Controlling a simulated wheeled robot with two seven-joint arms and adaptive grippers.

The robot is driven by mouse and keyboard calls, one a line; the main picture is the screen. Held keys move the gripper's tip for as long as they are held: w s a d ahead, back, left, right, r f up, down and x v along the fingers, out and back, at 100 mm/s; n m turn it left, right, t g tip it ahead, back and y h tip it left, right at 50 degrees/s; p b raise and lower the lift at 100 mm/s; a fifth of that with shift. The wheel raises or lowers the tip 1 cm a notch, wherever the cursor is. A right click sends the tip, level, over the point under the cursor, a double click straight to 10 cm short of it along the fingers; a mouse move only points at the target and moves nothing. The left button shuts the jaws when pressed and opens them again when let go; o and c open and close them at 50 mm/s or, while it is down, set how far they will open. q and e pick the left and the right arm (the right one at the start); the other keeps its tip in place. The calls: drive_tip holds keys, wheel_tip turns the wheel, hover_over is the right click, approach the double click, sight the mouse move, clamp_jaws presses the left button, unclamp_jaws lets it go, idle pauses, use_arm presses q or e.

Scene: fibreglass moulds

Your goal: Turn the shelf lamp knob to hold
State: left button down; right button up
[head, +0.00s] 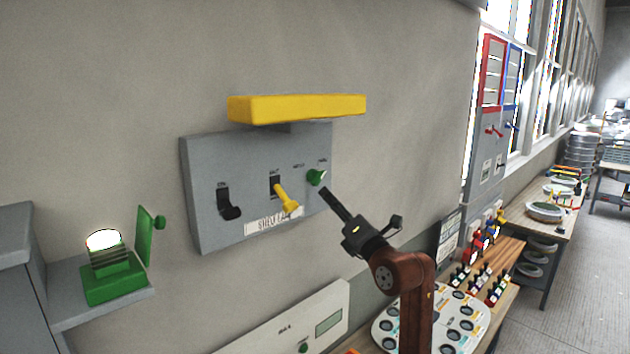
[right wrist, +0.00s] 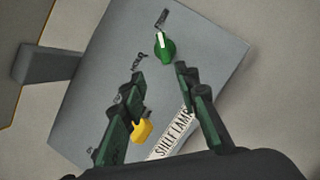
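The green knob (head: 317,176) sits at the right end of a grey wall panel (head: 205,165) labelled like "SHELF LAMP". In the right wrist view the knob (right wrist: 166,48) shows a white pointer aimed at the upper of two small labels, whose words I cannot read. My right gripper (head: 326,193) is just below and right of the knob. In the right wrist view its fingers (right wrist: 160,82) are apart and empty, with the knob ahead of the gap, apparently untouched. A lit green lamp (head: 112,278) stands on a shelf at the left. My left gripper is out of view.
A yellow lever (head: 287,200) and a black switch (head: 229,204) share the panel; the lever (right wrist: 142,131) shows behind the left finger in the wrist view. A yellow ledge (head: 297,108) juts out above. Another panel (head: 300,325) is below, and a crowded bench (head: 508,250) at right.

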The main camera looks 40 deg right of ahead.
sight(320, 180)
drive_tip(key=shift+m+h, duration=0.3)
drive_tip(key=p+x, duration=0.1)
drive_tip(key=x, duration=0.2)
drive_tip(key=d+p+x, duration=0.1)
drive_tip(key=p+x, duration=0.1)
drive_tip(key=x, duration=0.2)
drive_tip(key=shift+d+r, duration=0.2)
drive_tip(key=shift+r, duration=0.05)
drive_tip(key=shift+w+d, duration=0.1)
drive_tip(key=shift+w, duration=0.3)
clamp_jaws()
